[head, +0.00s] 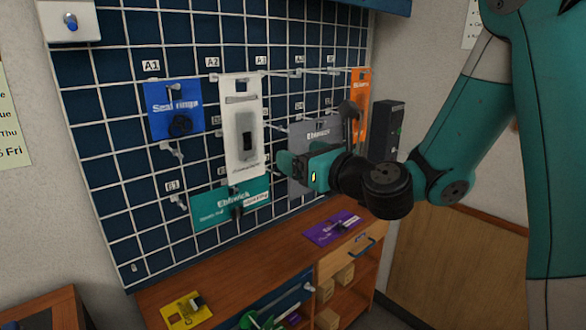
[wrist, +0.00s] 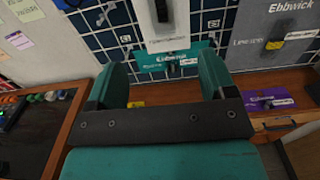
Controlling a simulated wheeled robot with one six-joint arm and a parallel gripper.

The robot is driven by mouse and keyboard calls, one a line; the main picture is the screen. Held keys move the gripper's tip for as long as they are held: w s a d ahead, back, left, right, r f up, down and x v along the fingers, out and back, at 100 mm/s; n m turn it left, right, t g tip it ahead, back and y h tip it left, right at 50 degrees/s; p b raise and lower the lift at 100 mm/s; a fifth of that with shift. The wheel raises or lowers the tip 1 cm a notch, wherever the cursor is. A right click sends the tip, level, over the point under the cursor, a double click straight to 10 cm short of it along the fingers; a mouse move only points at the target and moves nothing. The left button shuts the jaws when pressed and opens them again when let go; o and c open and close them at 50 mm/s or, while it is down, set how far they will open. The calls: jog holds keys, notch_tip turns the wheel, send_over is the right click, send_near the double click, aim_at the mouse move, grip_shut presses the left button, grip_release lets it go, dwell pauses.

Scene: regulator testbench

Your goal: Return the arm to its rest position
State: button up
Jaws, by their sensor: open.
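My gripper (head: 292,165) is in front of the dark blue wire-grid board (head: 110,155), near its lower middle, with my teal arm reaching in from the right. In the wrist view my gripper (wrist: 160,92) has its two teal fingers spread apart with nothing between them. Beyond the fingers, a teal card (wrist: 165,62) hangs on the board below a white card (wrist: 165,25). In the head view the white card (head: 241,110) and the teal card (head: 228,205) hang just left of my gripper; whether they touch it I cannot tell.
A blue card (head: 172,95), a grey card (head: 300,185) and an orange card (head: 359,85) hang on the board among metal hooks. A wooden bench (head: 235,262) below carries a purple card (head: 332,228) and a yellow card (head: 187,312). A black box (head: 386,130) stands at right.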

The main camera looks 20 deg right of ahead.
jog(key=s+a+f+n+g+y, duration=0.15)
jog(key=s+a+n+g, duration=0.4)
jog(key=n, duration=0.55)
jog(key=s+a+f+n+g+y, duration=0.1)
jog(key=s+a+n+g+y, duration=0.2)
jog(key=s+a+n+g, duration=0.55)
jog(key=s+d+f+n+g+h, duration=0.1)
jog(key=s+d+n+h, duration=0.1)
jog(key=s+n, duration=0.4)
jog(key=s+d+f+n+g+h, duration=0.2)
jog(key=s+d+n+h, duration=0.1)
jog(key=n, duration=1.1)
jog(key=s+h, duration=0.1)
jog(key=s, duration=0.1)
jog(key=shift+s+f, duration=0.3)
jog(key=shift+s, duration=0.1)
jog(key=shift+d, duration=0.1)
